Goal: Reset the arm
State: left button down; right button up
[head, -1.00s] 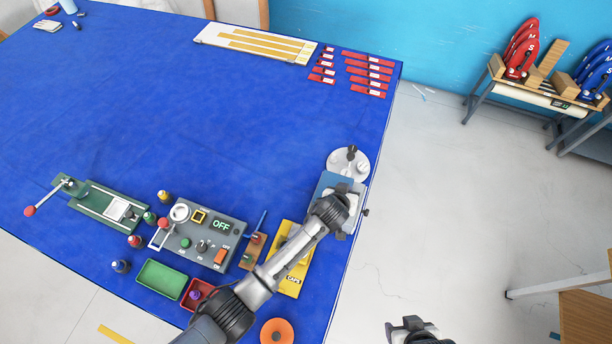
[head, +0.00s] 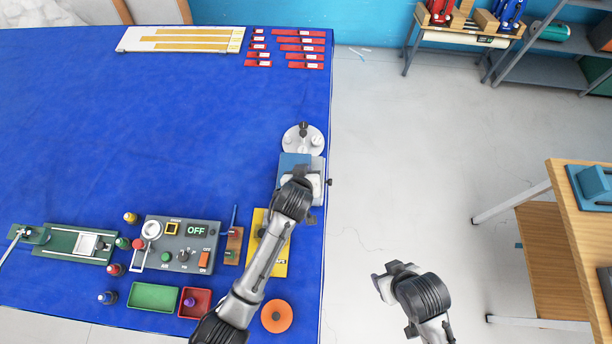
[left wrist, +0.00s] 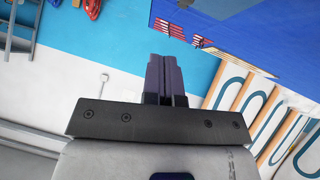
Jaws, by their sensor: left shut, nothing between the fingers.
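My left arm reaches in over the blue table (head: 150,90) from the bottom of the head view. Its hand (head: 300,186) is at the table's right edge, by a blue-and-grey device (head: 292,160), and hides part of it. In the left wrist view, my left gripper (left wrist: 166,62) has its two dark fingers together with nothing between them, in front of the blue wall. My right gripper (head: 384,285) is over the bare floor to the right of the table. Its fingers are too unclear to judge.
A grey control box (head: 183,243) reading OFF, a green tray (head: 153,297), a red tray (head: 193,303), an orange disc (head: 277,316) and a yellow plate (head: 281,262) lie near the left arm. A wooden bench (head: 560,200) stands at right. Floor between is clear.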

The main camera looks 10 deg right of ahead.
pick_arm(q)
jog(key=shift+v, duration=1.55)
jog(key=shift+s+d, duration=0.1)
jog(key=shift+d, duration=0.1)
jog(key=s+a+r+m+y, duration=0.1)
jog(key=s+a+r, duration=0.2)
jog(key=a+r, duration=0.3)
jog(key=s+a+r+m, duration=0.1)
jog(key=s+a+r, duration=0.2)
jog(key=a, duration=0.6)
jog(key=s+a+f+g+y, duration=0.1)
jog(key=s+a+f, duration=0.2)
jog(key=s, duration=0.4)
jog(key=s+a+f+n+g+y+p, duration=0.1)
jog(key=s+a+f+g, duration=0.1)
jog(key=s+a, duration=0.4)
jog(key=s+a+f+n+g+y+p, duration=0.1)
jog(key=s+a+f, duration=0.3)
jog(key=s, duration=0.5)
jog(key=shift+a+g, duration=0.15)
jog(key=shift+g, duration=0.55)
